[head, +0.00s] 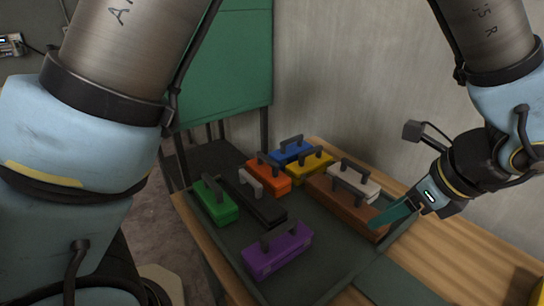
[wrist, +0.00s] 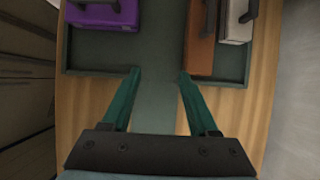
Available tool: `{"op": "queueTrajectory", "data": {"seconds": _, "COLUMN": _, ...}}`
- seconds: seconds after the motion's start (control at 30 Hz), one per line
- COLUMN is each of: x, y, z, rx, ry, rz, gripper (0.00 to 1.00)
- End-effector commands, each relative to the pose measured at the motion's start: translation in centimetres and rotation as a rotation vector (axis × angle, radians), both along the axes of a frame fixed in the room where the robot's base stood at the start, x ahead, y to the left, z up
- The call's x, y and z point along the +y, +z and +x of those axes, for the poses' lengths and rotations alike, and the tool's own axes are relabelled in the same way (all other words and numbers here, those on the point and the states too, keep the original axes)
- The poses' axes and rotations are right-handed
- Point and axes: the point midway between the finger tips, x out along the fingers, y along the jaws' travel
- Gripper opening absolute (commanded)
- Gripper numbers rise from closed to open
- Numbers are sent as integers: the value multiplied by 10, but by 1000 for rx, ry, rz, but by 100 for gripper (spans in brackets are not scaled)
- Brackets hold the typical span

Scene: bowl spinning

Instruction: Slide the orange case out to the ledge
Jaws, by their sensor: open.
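The orange case (head: 276,179) stands in a dark green tray (head: 328,262), towards its far side, with a dark handle on top. It is crowded by other cases and does not show in the wrist view. A flat dark green ledge (head: 398,284) runs out from a gap in the tray's near rim; it also shows in the wrist view (wrist: 157,112). My gripper (head: 388,216) is at the tray's right side, near the brown case. In the wrist view my gripper (wrist: 158,74) is open and empty, its teal fingers either side of the ledge strip.
A black case (head: 262,210) lies in front of the orange one. Green (head: 217,209), blue (head: 290,152), yellow (head: 312,166), white (head: 362,182), brown (head: 365,219) and purple (head: 280,256) cases share the tray. Bare tray floor lies between purple and brown. A wall rises behind.

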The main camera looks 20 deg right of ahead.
Motion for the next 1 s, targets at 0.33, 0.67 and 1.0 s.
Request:
{"op": "queueTrajectory", "data": {"seconds": 0.33, "x": 17, "y": 1, "z": 59, "rx": -2, "ry": 4, "rz": 0, "gripper": 60}}
{"op": "queueTrajectory", "data": {"seconds": 0.67, "x": 33, "y": 1, "z": 113, "rx": -1, "ry": 4, "rz": 0, "gripper": 60}}
{"op": "queueTrajectory", "data": {"seconds": 1.0, "x": 49, "y": 1, "z": 169, "rx": 0, "ry": 4, "rz": 0, "gripper": 60}}
